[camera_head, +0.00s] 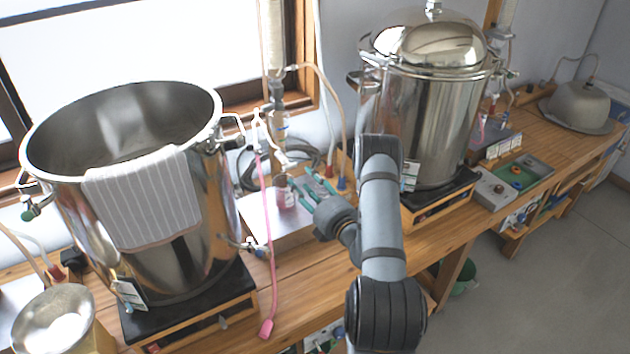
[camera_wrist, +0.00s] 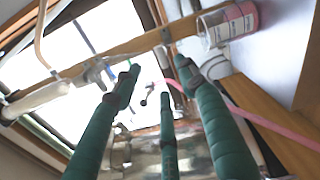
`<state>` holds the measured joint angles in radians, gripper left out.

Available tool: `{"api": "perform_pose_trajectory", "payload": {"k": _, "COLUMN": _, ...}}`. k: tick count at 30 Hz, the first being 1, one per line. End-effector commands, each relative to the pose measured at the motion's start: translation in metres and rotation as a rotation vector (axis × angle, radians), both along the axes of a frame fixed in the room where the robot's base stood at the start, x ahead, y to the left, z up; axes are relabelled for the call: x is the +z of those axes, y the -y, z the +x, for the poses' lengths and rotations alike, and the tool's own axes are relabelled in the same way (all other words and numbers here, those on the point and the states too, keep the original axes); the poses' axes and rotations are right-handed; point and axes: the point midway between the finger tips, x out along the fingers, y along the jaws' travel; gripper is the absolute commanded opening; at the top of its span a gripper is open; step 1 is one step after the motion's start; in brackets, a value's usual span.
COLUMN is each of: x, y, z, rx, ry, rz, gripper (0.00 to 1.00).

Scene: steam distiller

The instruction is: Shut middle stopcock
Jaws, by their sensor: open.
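My gripper (camera_head: 305,188) reaches to the middle of the bench, between the two steel pots. Its green fingers are spread and empty in the wrist view (camera_wrist: 158,82). Glass tubing with small valve fittings (camera_head: 280,152) hangs above and left of the fingertips in the head view. In the wrist view a pale glass fitting (camera_wrist: 98,70) lies left of the fingers, and a small dark-ended lever (camera_wrist: 150,95) shows between them. I cannot tell for sure which part is the middle stopcock, or its handle position. No finger visibly grips anything.
A jar with a pink label (camera_head: 286,196) stands beside the fingers. A pink hose (camera_head: 266,250) hangs by the left pot (camera_head: 215,240), which carries a striped towel (camera_head: 145,200). A lidded pot (camera_head: 430,110) stands right of my arm.

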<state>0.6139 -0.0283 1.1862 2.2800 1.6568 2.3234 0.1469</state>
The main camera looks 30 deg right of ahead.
Motion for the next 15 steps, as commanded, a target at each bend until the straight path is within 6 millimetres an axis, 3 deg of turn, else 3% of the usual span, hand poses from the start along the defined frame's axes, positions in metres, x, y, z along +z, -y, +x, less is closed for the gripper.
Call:
{"api": "perform_pose_trajectory", "payload": {"k": 3, "x": -0.002, "y": 0.000, "z": -0.019, "rx": -0.001, "ry": -0.001, "rz": 0.042, "gripper": 0.42}}
{"api": "perform_pose_trajectory", "payload": {"k": 15, "x": -0.004, "y": -0.010, "z": -0.018, "rx": 0.027, "ry": -0.037, "rz": 0.669, "gripper": 0.42}}
